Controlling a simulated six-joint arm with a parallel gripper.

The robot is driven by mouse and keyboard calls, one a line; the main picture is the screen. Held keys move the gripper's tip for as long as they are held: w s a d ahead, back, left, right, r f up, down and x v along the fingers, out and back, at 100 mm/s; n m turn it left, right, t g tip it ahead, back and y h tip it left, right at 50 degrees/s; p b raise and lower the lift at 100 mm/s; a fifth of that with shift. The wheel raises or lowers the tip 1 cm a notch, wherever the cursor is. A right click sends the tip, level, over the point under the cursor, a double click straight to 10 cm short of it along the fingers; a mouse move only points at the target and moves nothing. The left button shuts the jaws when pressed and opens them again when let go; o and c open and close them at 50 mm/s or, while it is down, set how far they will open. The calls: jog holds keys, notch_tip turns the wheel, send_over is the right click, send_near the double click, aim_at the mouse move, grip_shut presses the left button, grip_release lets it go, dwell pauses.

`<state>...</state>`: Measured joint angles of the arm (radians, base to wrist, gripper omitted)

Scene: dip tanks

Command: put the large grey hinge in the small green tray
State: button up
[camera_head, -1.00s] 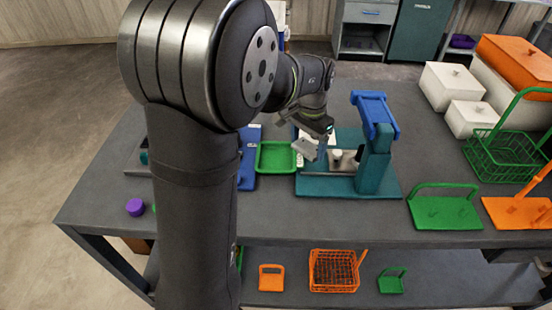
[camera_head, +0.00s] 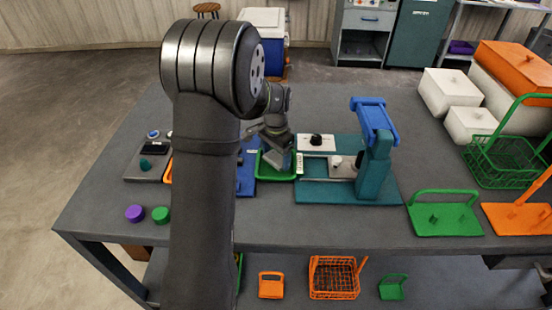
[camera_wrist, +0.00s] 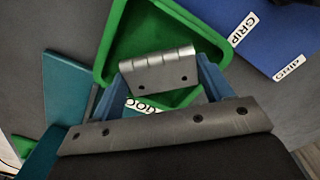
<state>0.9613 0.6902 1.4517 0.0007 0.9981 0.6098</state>
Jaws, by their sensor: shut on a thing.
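The large grey hinge (camera_wrist: 158,74) is between the two blue-grey fingers of my gripper (camera_wrist: 164,66), which is shut on it. Its knuckled edge faces up in the wrist view and screw holes show in its leaf. The small green tray (camera_wrist: 112,35) lies beyond and below it, with the hinge overlapping the tray's near part. In the head view my gripper (camera_head: 275,138) points down over the tray (camera_head: 284,178), with the grey hinge (camera_head: 279,160) at or just above the tray. I cannot tell whether it touches the tray floor.
A blue board (camera_head: 246,180) lies left of the tray. A teal fixture (camera_head: 372,170) with a blue top stands close on the right. Purple (camera_head: 135,213) and green (camera_head: 160,214) round pieces lie front left. A green handled holder (camera_head: 445,215) is farther right.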

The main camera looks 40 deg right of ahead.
aim_at(276, 159)
jog(key=shift+f, duration=0.65)
jog(key=o, duration=1.4)
jog(key=shift+f, duration=0.15)
notch_tip(276, 159, up, 12)
